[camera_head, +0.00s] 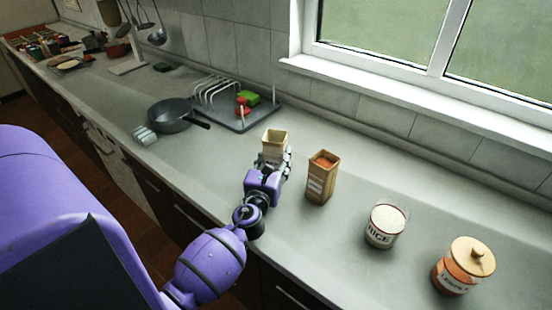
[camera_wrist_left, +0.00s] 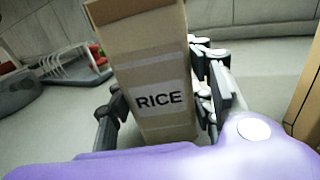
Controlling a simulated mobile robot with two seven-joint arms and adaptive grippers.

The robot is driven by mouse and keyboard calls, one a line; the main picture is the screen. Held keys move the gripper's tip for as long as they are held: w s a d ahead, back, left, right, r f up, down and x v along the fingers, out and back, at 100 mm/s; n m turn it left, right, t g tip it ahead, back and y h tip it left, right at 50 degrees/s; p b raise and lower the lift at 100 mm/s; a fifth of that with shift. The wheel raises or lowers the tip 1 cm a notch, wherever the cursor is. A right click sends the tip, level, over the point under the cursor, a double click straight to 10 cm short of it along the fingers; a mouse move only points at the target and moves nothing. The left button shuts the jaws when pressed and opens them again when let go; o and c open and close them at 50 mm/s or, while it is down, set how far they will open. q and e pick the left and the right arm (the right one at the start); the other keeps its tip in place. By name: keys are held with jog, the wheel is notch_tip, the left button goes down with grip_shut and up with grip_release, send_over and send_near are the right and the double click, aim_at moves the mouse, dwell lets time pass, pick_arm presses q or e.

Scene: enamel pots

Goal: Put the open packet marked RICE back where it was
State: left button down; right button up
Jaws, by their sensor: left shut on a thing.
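The open packet marked RICE (camera_head: 274,142) is a tall tan box with an open top, on the counter's left-middle part in the head view. My left gripper (camera_head: 274,165) is shut on it. In the left wrist view the packet (camera_wrist_left: 155,75) stands upright between the fingers, its RICE label facing my wrist. Whether its base touches the counter is hidden. A glass jar marked RICE (camera_head: 385,226), full of white grains and without a lid, stands further right. My right gripper is not in view.
A second open packet with orange contents (camera_head: 321,179) stands close to the right of my gripper. A lidded jar of orange contents (camera_head: 463,266) is at far right. A dark pan (camera_head: 171,116) and a dish rack (camera_head: 215,92) lie to the left.

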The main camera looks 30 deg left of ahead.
pick_arm(q)
jog(key=shift+f, duration=0.2)
jog(key=c, duration=1.2)
grip_release()
jog(key=shift+o, duration=1.8)
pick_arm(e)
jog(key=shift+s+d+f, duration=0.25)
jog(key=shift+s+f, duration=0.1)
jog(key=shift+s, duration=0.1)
